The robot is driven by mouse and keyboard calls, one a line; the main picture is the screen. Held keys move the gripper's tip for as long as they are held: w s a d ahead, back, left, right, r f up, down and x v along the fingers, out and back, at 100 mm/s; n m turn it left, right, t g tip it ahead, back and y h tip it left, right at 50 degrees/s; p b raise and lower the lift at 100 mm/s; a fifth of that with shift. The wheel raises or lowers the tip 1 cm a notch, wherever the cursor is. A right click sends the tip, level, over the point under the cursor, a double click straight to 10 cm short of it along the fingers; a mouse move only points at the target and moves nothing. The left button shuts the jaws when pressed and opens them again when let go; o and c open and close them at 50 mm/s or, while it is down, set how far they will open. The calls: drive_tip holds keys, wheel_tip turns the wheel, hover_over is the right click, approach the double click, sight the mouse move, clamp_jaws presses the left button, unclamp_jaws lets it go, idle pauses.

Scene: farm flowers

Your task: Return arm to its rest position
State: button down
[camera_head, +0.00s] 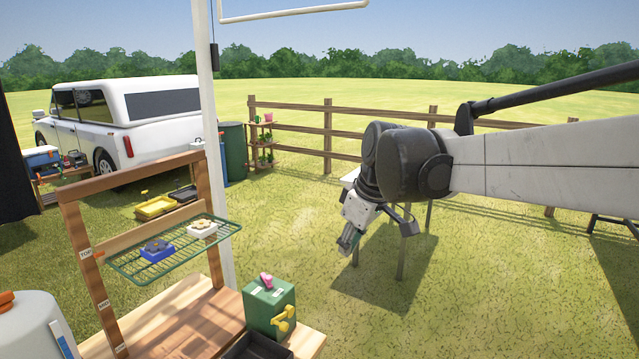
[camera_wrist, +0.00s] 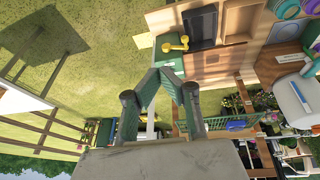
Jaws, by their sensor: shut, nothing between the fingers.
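My arm reaches in from the right edge of the head view, and its wrist hangs down near the middle. My gripper (camera_head: 347,243) points down and slightly left over the grass. It is to the right of the wooden bench and apart from it. In the wrist view my gripper (camera_wrist: 161,72) shows two green-grey fingers meeting at their tips. It is shut and empty. Nothing touches it in either view.
A wooden rack with a green wire shelf (camera_head: 128,262) holds a blue box (camera_head: 157,250) and a white box (camera_head: 202,229). A green box (camera_head: 270,306) with a yellow handle stands on the bench. A pale table (camera_head: 401,262) stands behind my wrist.

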drive_tip(key=s+d+f+m+t+h, duration=0.1)
drive_tip(key=s+d+f+m, duration=0.2)
drive_tip(key=s, duration=0.4)
drive_tip(key=s+d+f+m+t+b, duration=0.1)
drive_tip(key=s+d+f+m, duration=0.2)
drive_tip(key=s+d, duration=0.3)
drive_tip(key=s+d+f+m+t+h, duration=0.1)
drive_tip(key=s+d+f+m+t, duration=0.1)
drive_tip(key=s, duration=0.8)
drive_tip(key=d+f+m, duration=0.1)
drive_tip(key=d+m, duration=0.1)
drive_tip(key=d, duration=0.1)
drive_tip(key=shift+s+f+m+h+b, duration=0.2)
drive_tip(key=shift+f+m+h+b, duration=0.05)
drive_tip(key=shift+m+h+b, duration=0.05)
drive_tip(key=shift+d, duration=0.1)
